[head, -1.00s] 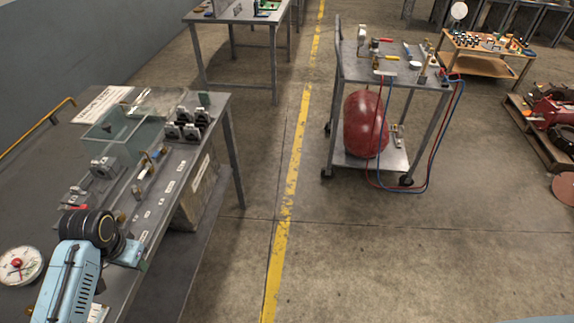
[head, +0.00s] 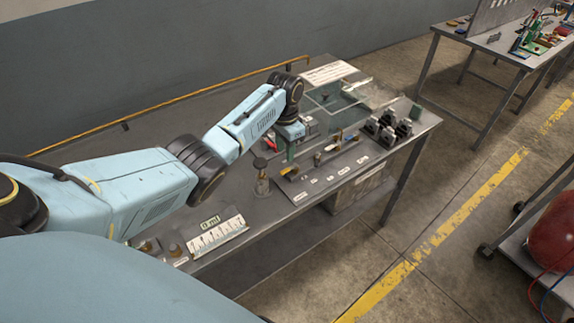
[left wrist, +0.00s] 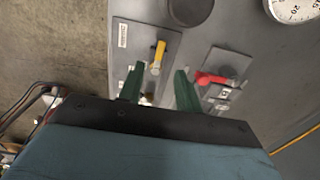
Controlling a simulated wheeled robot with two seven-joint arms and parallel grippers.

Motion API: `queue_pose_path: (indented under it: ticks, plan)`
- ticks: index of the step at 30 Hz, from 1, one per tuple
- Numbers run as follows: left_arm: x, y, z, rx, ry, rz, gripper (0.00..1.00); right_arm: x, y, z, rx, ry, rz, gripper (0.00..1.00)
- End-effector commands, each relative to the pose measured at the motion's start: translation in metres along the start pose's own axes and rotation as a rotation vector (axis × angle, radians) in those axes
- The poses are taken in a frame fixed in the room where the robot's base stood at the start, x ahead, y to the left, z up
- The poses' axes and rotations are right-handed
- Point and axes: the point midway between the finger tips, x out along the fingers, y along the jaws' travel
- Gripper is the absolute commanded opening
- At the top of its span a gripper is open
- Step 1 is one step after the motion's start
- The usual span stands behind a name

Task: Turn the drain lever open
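A yellow-handled lever (left wrist: 158,55) on a labelled grey plate shows in the left wrist view, just beyond my left fingertips. A red-handled lever (left wrist: 212,78) is on another plate to its right. In the head view the yellow handle (head: 291,172) and red handle (head: 271,143) lie on the bench near my left gripper (head: 290,151). The labels are too small to tell which is the drain lever. My left gripper's green fingers (left wrist: 160,72) are apart, with no handle held between them. My right gripper is not in view.
A round gauge (left wrist: 296,8) is at the upper right. A yellow rail (head: 180,101) runs behind.

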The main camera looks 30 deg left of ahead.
Motion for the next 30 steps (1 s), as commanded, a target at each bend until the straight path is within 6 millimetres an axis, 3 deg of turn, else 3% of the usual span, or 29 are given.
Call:
queue_pose_path:
  ticks: [3,9,23,30]
  plan:
    - [0.027,0.0,0.0,-0.001,-0.002,0.001,0.34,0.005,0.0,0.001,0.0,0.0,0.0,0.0]
    - [0.058,0.0,0.0,0.001,-0.001,0.0,0.34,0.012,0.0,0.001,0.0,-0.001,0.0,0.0]
    - [0.069,0.0,-0.001,0.0,0.002,-0.002,0.34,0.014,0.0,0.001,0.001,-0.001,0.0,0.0]
    - [0.069,0.0,0.0,0.0,0.002,-0.002,0.05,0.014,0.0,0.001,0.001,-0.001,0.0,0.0]
